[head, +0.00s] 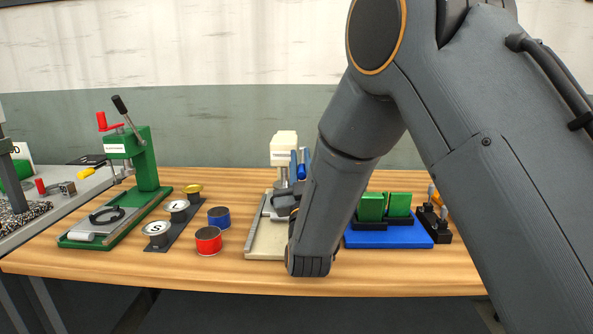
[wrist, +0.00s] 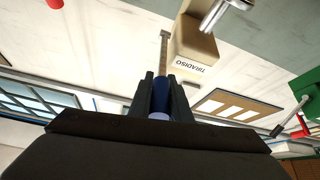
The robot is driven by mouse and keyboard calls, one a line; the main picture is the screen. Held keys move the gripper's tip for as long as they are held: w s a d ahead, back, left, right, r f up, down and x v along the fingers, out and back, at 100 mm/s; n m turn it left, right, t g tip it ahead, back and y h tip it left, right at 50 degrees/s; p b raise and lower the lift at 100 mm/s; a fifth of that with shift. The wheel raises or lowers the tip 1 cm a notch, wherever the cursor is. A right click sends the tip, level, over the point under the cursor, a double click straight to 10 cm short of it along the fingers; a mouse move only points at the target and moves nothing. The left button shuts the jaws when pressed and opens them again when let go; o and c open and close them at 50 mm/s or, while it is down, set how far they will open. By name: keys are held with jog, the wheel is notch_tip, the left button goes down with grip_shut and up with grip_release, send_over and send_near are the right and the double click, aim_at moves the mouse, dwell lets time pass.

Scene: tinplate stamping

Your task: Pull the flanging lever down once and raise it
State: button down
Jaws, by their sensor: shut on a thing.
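The cream machine (head: 284,148) stands on a pale base near the middle of the bench, partly hidden by my arm in the head view. Its labelled head also shows in the wrist view (wrist: 195,45). In the wrist view, a lever with a flat metal bar (wrist: 163,50) and a blue grip (wrist: 161,98) stands beside that head. My gripper (wrist: 162,80) is shut on the blue grip, with a dark finger on either side. In the head view, blue parts (head: 293,165) show beside the machine; the gripper's hold is hidden behind my arm.
At left stands a green press (head: 146,160) with a black-knobbed lever (head: 120,105). Stamped discs on a dark strip (head: 167,239), a red tin (head: 208,241) and a blue tin (head: 219,217) lie between. A blue tray (head: 388,240) with green blocks sits right of my arm.

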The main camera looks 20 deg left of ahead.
aim_at(301, 168)
jog(key=shift+d, duration=0.1)
dwell(0.3)
jog(key=c, duration=1.6)
grip_release()
jog(key=shift+c, duration=0.2)
jog(key=b+v, duration=0.1)
jog(key=v, duration=0.3)
jog(key=shift+s, duration=0.1)
jog(key=s+d+b, duration=0.1)
jog(key=s+d, duration=0.2)
jog(key=s, duration=0.7)
jog(key=shift+s+d+r, duration=0.15)
jog(key=shift+s, duration=0.05)
jog(key=shift+s, duration=0.1)
